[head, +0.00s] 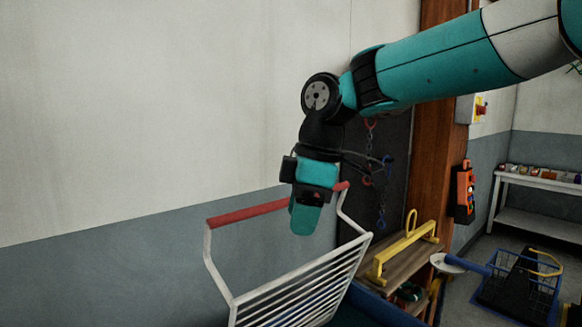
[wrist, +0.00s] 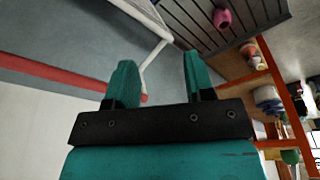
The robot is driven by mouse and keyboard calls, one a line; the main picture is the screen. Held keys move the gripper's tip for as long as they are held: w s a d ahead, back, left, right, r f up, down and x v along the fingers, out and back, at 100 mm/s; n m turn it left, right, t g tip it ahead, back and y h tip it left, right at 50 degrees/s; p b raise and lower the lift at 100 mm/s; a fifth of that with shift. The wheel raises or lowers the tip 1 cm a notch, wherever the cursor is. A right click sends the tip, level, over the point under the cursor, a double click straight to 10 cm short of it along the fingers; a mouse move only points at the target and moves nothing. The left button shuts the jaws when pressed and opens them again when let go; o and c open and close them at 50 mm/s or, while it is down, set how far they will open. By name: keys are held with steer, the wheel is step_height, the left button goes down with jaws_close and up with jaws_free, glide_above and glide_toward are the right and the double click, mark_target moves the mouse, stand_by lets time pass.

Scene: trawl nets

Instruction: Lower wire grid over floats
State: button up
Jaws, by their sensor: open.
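The white wire grid (head: 300,292) stands tilted up, with a red handle bar (head: 245,214) along its top edge. My gripper (head: 304,222) points down at the bar's right part in the head view and hides a stretch of it. In the wrist view my gripper (wrist: 158,68) has its two teal fingers spread, with nothing held between them. The red bar (wrist: 50,74) runs behind the left finger there, its end showing between the fingers; I cannot tell whether it touches. A pink rounded thing (wrist: 222,18), perhaps a float, shows on dark slats. No other floats are clear.
A blue edge (head: 385,310) shows under the grid. A yellow handled frame (head: 405,245) rests on a wooden shelf to the right. Chains (head: 381,190) hang behind the arm. A blue basket (head: 515,295) stands on the floor at far right. The wall at left is bare.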

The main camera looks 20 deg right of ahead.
steer(key=w+d+r+n+h+p, duration=0.1)
steer(key=w+d+r+n+p, duration=0.1)
steer(key=w+r+n+p, duration=0.4)
steer(key=w+d+r+n+h+p, duration=0.1)
steer(key=w+d+r+p, duration=0.15)
steer(key=w+r, duration=0.6)
steer(key=shift+t, duration=0.3)
steer(key=w+f, duration=0.1)
steer(key=f, duration=0.5)
steer(key=w+f+b, duration=0.1)
steer(key=f, duration=0.4)
steer(key=w+f+b, duration=0.1)
steer(key=f, duration=0.5)
steer(key=shift+a+f, duration=0.35)
steer(key=shift+a, duration=0.05)
jaws_close()
